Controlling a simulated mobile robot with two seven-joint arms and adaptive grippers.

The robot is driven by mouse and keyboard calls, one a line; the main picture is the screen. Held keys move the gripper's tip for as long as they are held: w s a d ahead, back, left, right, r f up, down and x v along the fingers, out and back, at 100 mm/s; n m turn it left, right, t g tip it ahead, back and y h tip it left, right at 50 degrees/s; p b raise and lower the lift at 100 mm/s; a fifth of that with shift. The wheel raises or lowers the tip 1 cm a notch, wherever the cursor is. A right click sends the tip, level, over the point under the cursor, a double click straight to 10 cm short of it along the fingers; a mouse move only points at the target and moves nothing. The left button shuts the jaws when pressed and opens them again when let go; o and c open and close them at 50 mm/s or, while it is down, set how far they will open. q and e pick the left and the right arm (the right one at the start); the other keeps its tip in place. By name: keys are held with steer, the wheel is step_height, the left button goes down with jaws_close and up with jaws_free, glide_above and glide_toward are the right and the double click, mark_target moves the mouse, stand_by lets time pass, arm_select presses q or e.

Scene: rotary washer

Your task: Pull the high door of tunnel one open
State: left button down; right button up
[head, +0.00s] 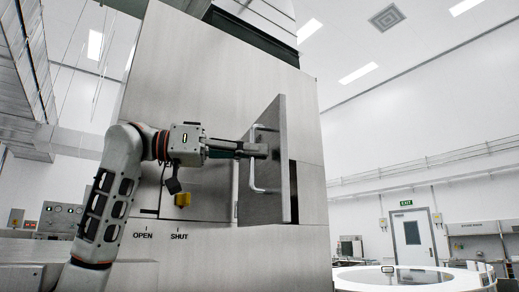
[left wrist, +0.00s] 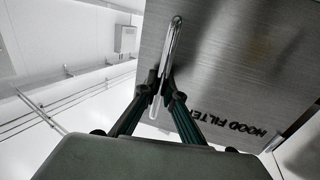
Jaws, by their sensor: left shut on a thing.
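The steel door (head: 280,170) on the tall machine cabinet stands swung out at an angle, with a dark gap visible along its right side. It carries a long vertical bar handle (head: 257,187). My left gripper (head: 262,150) comes in from the left and is shut on the handle at its upper part. In the left wrist view, the fingers (left wrist: 165,92) close around the bright handle bar (left wrist: 175,45), and the steel panel (left wrist: 225,65) behind it bears the words "HOOD FILTER". My right gripper is in neither view.
The steel cabinet front (head: 215,75) rises behind the door, with "OPEN" and "SHUT" lettering below. A yellow block (head: 182,199) sits on it under my left wrist. A round white-rimmed unit (head: 415,280) stands at lower right. Open room lies right of the door.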

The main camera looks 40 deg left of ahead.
arm_select(q)
steer(key=shift+a+r, duration=0.1)
steer(key=shift+a, duration=0.05)
steer(key=c, duration=2.4)
jaws_free()
steer(key=shift+c, duration=0.2)
steer(key=shift+r, duration=5)
steer(key=shift+s, duration=0.1)
steer(key=shift+f, duration=0.1)
